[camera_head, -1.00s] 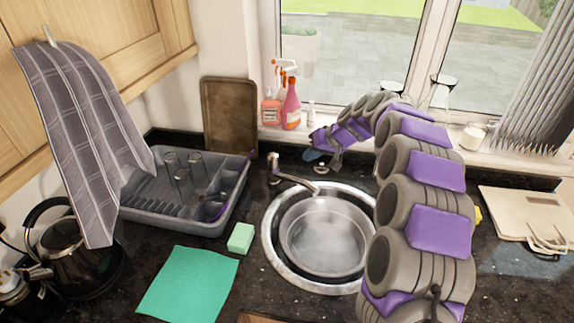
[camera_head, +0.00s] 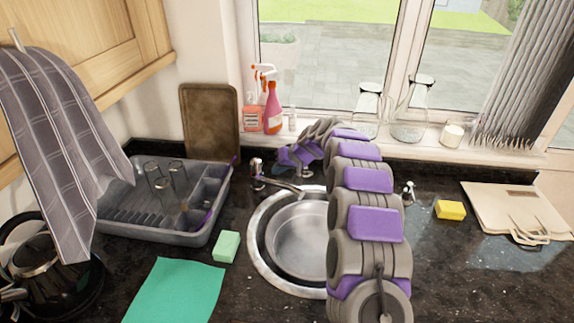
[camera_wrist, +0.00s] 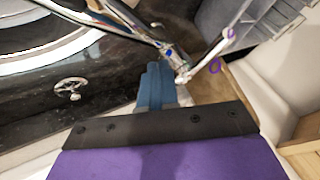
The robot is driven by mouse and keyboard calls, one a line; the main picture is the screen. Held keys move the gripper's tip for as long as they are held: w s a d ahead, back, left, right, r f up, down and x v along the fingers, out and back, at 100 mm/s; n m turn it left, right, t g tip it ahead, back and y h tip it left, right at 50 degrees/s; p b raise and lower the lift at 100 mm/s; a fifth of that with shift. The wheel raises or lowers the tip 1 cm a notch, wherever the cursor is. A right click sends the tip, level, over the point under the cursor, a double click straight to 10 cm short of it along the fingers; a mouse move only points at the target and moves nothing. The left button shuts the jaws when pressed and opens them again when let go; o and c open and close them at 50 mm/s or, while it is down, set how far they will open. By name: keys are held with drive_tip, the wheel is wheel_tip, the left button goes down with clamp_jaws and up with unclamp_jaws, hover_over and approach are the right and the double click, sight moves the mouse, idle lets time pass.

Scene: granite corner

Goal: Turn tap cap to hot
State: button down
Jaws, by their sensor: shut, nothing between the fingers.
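The chrome tap spout (camera_head: 282,187) reaches over the back left rim of the round sink in the head view. An upright tap part (camera_head: 256,168) stands at its left end. My gripper (camera_head: 283,157) is just right of that part, behind the sink, low under the window sill. In the wrist view my blue gripper fingers (camera_wrist: 160,84) are shut and empty, with tips close to a chrome tap part (camera_wrist: 177,60); contact cannot be told. A cross-shaped chrome cap (camera_wrist: 70,87) sits on the granite apart from the fingers. Hot or cold markings are not legible.
A dish rack (camera_head: 130,225) with glasses stands left of the sink (camera_head: 255,248). Spray bottles (camera_head: 272,108) and glass carafes (camera_head: 411,112) line the sill. A green sponge (camera_head: 226,246), yellow sponge (camera_head: 450,210) and chopping board (camera_head: 510,208) lie on the counter.

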drive_tip(key=a, duration=0.4)
drive_tip(key=shift+s+r, duration=0.15)
drive_tip(key=shift+r, duration=0.25)
